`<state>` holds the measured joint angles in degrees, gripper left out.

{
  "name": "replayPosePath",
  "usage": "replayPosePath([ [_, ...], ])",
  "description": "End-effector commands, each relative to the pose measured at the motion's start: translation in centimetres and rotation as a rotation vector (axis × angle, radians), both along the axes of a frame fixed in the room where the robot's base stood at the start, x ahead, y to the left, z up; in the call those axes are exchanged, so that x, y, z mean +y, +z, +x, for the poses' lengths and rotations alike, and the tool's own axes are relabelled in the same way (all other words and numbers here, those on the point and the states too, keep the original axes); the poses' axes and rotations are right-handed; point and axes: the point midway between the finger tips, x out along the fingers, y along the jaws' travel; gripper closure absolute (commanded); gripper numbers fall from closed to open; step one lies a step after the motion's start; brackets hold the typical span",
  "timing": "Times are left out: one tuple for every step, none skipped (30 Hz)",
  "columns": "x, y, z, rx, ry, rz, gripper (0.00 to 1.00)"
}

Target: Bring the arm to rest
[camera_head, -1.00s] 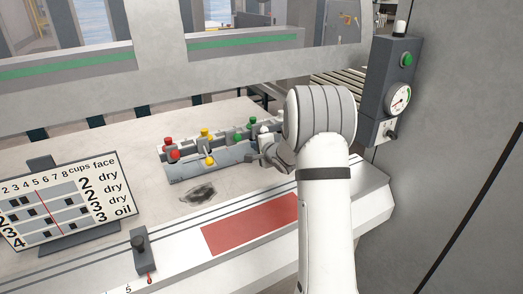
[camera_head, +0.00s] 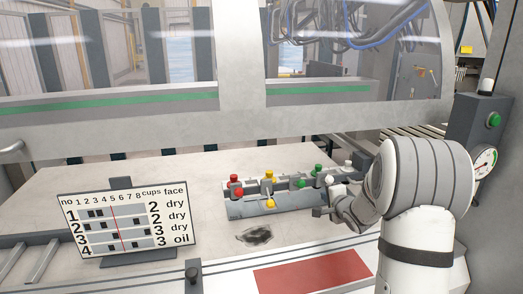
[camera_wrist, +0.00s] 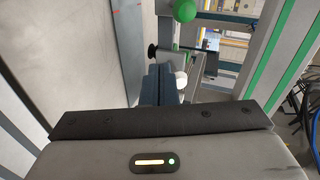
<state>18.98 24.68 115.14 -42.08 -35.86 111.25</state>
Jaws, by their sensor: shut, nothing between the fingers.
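My arm (camera_head: 415,215) is white with grey bands and stands at the right of the head view, bent over the bench. My gripper (camera_head: 319,211) is at the right end of the grey rack of coloured knobs (camera_head: 275,208), partly hidden by my wrist. In the wrist view my gripper (camera_wrist: 158,82) shows two dark fingers together with nothing between them. A green ball knob (camera_wrist: 185,10) and a black-ended pin (camera_wrist: 153,51) are just beyond the fingers. Whether the fingers touch the rack cannot be told.
A chart board (camera_head: 125,222) stands on the bench (camera_head: 80,185) at the left. A dark smudge (camera_head: 255,236) and a red plate (camera_head: 312,272) lie in front of the rack. A grey post with gauge (camera_head: 484,163) stands close right of my arm. A machine beam (camera_head: 130,125) spans behind.

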Motion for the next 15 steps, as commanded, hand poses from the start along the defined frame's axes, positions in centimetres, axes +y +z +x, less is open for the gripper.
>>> replayPosePath([
  [0.4, 1.2, -0.8, 0.015, -0.005, -0.071, 1.00],
  [0.5, 1.7, -1.5, 0.033, -0.010, -0.123, 1.00],
  [0.8, 2.4, -2.5, 0.063, -0.013, -0.198, 1.00],
  [1.0, 3.0, -3.4, 0.090, -0.014, -0.256, 1.00],
  [1.3, 3.4, -4.5, 0.118, -0.010, -0.315, 1.00],
  [1.6, 4.0, -6.0, 0.161, -0.002, -0.391, 1.00],
  [1.9, 4.3, -7.1, 0.195, 0.009, -0.445, 1.00],
  [2.3, 4.6, -8.4, 0.230, 0.024, -0.497, 1.00],
  [2.7, 5.0, -10.1, 0.277, 0.047, -0.562, 1.00],
  [3.1, 5.2, -11.5, 0.314, 0.070, -0.607, 1.00],
  [3.5, 5.3, -12.9, 0.351, 0.096, -0.652, 1.00],
  [4.1, 5.5, -14.9, 0.399, 0.138, -0.707, 1.00],
  [4.6, 5.5, -16.4, 0.436, 0.174, -0.745, 1.00],
  [5.1, 5.5, -17.9, 0.472, 0.213, -0.782, 1.00],
  [5.9, 5.5, -20.1, 0.516, 0.272, -0.826, 1.00],
])
